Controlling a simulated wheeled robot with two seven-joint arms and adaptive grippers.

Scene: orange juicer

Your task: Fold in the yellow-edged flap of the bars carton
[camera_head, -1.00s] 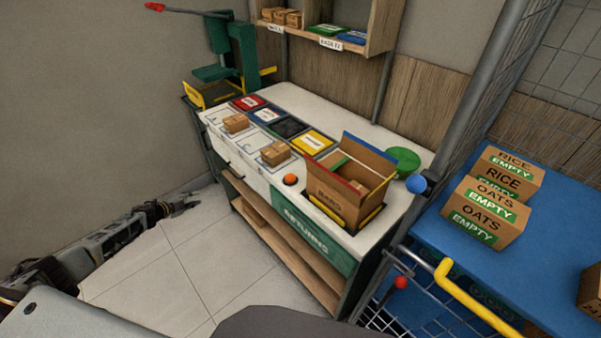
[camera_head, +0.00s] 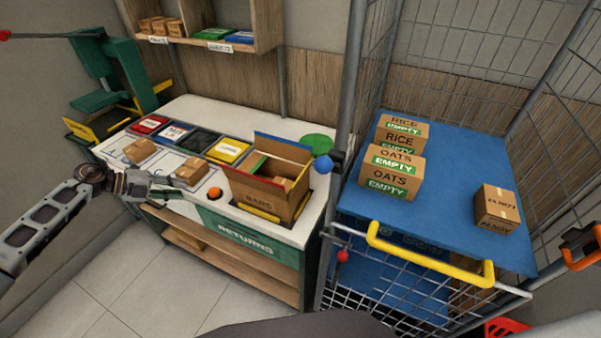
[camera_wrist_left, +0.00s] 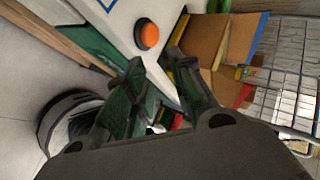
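The bars carton (camera_head: 258,196) stands open-topped at the right end of the white counter, with smaller boxes inside. My right gripper is out of view.
An orange button (camera_head: 214,193) and a small box (camera_head: 189,171) lie between my left gripper and the carton. A green disc (camera_head: 318,145) is behind the carton. A wire cage with a blue shelf (camera_head: 450,220) and boxes stands right.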

